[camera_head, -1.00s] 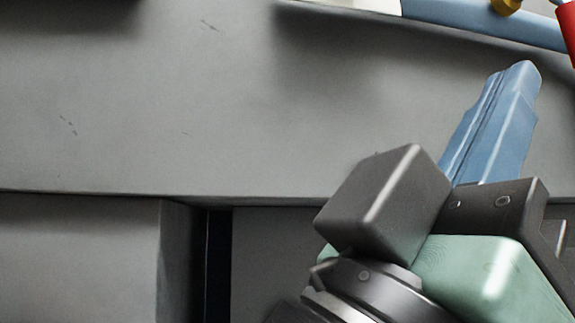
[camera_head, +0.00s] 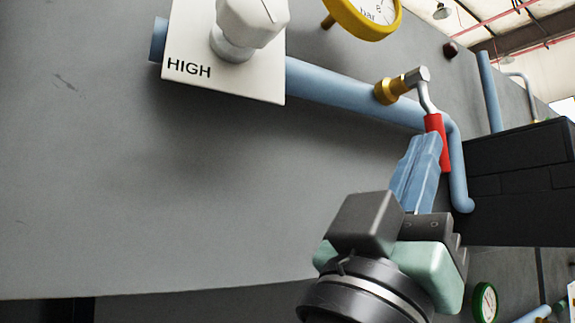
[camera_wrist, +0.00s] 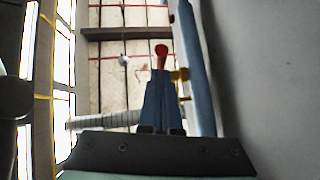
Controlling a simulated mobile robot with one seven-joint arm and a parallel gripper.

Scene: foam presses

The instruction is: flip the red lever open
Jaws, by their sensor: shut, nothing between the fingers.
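The red lever (camera_head: 437,143) hangs from a bent grey metal stem below a brass fitting on a blue pipe, in the head view. My gripper (camera_head: 432,140) has its blue fingers shut and empty, with the tips right beside the lever's left side and overlapping it in the picture. I cannot tell whether they touch. In the wrist view the lever (camera_wrist: 162,50) shows just past the fingertips, with its lower part hidden behind them.
The blue pipe (camera_head: 340,88) runs along the grey wall and bends down right of the lever. A white panel marked HIGH with a knob (camera_head: 248,22) and a yellow gauge (camera_head: 365,15) sit above left. A dark block (camera_head: 515,185) stands close on the right.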

